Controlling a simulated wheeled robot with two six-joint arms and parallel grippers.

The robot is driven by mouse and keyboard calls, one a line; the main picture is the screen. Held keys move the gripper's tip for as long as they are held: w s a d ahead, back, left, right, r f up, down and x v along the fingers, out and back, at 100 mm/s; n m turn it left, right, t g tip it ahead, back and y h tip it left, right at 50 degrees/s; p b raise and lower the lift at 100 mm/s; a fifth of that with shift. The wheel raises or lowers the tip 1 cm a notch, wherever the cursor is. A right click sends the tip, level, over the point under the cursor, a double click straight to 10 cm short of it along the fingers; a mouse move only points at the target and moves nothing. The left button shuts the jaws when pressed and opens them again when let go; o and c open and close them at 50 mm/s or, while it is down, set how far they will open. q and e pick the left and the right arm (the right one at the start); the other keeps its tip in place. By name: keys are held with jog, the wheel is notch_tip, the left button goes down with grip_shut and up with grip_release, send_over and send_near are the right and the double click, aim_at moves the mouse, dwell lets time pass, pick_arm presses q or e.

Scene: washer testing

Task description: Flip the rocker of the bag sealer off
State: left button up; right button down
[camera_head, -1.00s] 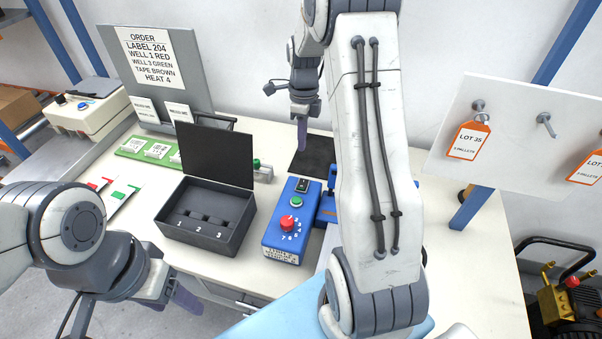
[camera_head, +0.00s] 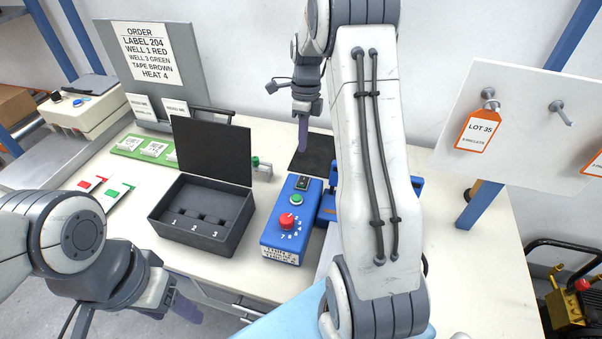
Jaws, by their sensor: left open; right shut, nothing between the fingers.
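The bag sealer's blue control box (camera_head: 271,236) stands on the table. Its top carries a small black rocker (camera_head: 302,183) at the far end, a green button (camera_head: 296,199) and a red dial (camera_head: 287,220) with numbers. Which way the rocker is tipped is too small to tell. My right gripper (camera_head: 303,145) is shut and empty, pointing down above and just behind the rocker, apart from it. My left gripper (camera_head: 188,308) is open and empty at the table's front edge, low on the left. My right arm hides part of the sealer to the right of the box.
An open black case (camera_head: 207,239) with numbered wells stands left of the box. A black mat (camera_head: 312,160) lies behind it. A green card strip (camera_head: 150,148) and an order board (camera_head: 150,55) are at the back left. A tag panel (camera_head: 520,130) stands at the right.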

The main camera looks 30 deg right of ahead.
aim_at(300, 183)
pick_arm(q)
notch_tip(300, 183, up, 2)
jog(key=shift+r+p, duration=0.1)
jog(key=shift+p, duration=0.9)
pick_arm(e)
jog(key=f, duration=0.3)
jog(key=a+f, duration=0.1)
jog(key=f, duration=0.3)
jog(key=s+f, duration=0.1)
jog(key=f, duration=0.2)
jog(key=shift+s+a+f, duration=0.1)
jog(key=shift+a+f, duration=0.05)
jog(key=shift+f, duration=0.25)
